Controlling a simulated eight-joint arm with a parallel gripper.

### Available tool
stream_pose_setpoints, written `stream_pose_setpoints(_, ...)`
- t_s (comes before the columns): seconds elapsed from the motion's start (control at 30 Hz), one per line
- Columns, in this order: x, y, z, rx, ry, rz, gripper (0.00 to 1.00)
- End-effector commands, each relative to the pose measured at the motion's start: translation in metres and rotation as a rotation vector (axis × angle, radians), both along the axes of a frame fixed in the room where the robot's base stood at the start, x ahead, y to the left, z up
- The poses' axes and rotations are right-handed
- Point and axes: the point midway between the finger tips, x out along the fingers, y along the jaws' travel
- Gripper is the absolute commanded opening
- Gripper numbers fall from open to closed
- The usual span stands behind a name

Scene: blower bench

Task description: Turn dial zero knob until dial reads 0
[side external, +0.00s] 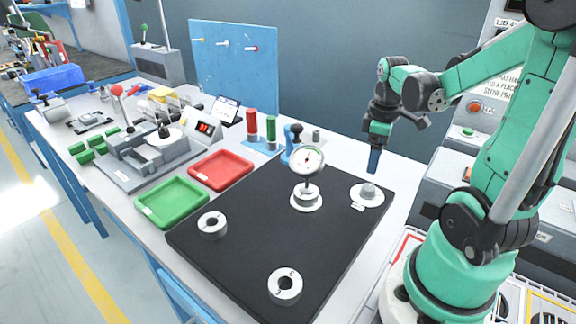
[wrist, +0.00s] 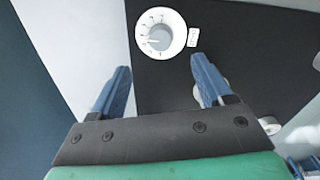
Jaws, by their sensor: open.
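The zero knob (side external: 369,191) is a small grey knob on a white disc at the right part of the black mat. In the wrist view the knob (wrist: 159,38) has numbers around it and a dark pointer mark on its face. A small label (wrist: 193,37) lies beside it. The round dial gauge (side external: 309,160) stands upright on a white base left of the knob; its reading is too small to tell. My gripper (side external: 374,160) points down above the knob, apart from it. In the wrist view its blue fingers (wrist: 160,70) are spread with nothing between them.
The black mat (side external: 250,225) also bears two grey rings, one (side external: 212,224) at left and one (side external: 285,285) in front. A red tray (side external: 221,169) and a green tray (side external: 172,203) lie left of the mat. Red and green cylinders (side external: 262,128) stand behind. Space around the knob is clear.

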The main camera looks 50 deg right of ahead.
Motion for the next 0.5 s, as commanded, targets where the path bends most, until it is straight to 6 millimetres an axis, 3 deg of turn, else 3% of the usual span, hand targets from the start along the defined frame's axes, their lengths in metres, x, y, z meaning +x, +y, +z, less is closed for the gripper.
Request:
stream_pose_setpoints(0.1, 0.001, 0.000, -0.018, 0.000, 0.000, 0.000, 0.72)
stream_pose_setpoints(0.5, 0.001, -0.001, -0.050, -0.001, 0.000, 0.000, 0.72)
